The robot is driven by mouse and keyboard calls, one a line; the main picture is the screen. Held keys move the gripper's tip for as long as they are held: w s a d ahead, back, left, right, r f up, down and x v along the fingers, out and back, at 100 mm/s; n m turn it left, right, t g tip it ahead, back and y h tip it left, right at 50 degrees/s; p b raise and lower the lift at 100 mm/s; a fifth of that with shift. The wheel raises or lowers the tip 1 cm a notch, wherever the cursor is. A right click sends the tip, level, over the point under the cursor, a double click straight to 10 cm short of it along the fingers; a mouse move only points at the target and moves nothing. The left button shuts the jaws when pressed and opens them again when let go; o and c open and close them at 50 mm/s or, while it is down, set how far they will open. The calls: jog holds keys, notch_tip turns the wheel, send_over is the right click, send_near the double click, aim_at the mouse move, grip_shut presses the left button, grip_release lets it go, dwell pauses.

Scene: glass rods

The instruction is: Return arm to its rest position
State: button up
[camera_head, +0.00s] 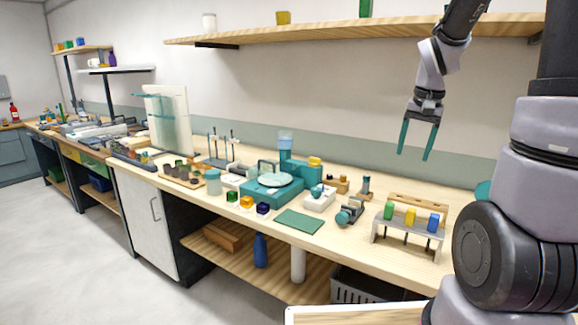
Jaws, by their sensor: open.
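My gripper (415,140) hangs in the air at the upper right, above the back of the wooden workbench. Its two teal fingers point down and stand apart, with nothing between them. My arm reaches up and out of the top of the picture, so part of it is hidden. No glass rods can be made out clearly at this size.
The wooden shelf (345,30) runs along the wall beside my arm. On the workbench (350,262) below stand a grey rack (408,228) with coloured blocks, a teal device (270,187) and a green mat (299,221). The floor (60,260) at left is clear.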

jog(key=s+a+r+n+t+y, duration=0.1)
jog(key=s+a+r+t, duration=0.1)
jog(key=s+a+r, duration=0.2)
jog(key=s+a+r+n+t, duration=0.1)
jog(key=s+a+r+t, duration=0.2)
jog(key=s+r, duration=0.5)
jog(key=s+a, duration=0.1)
jog(key=s, duration=0.2)
jog(key=shift+s+a+r+y, duration=0.3)
jog(key=shift+s+r+y, duration=0.05)
jog(key=shift+r+y, duration=0.05)
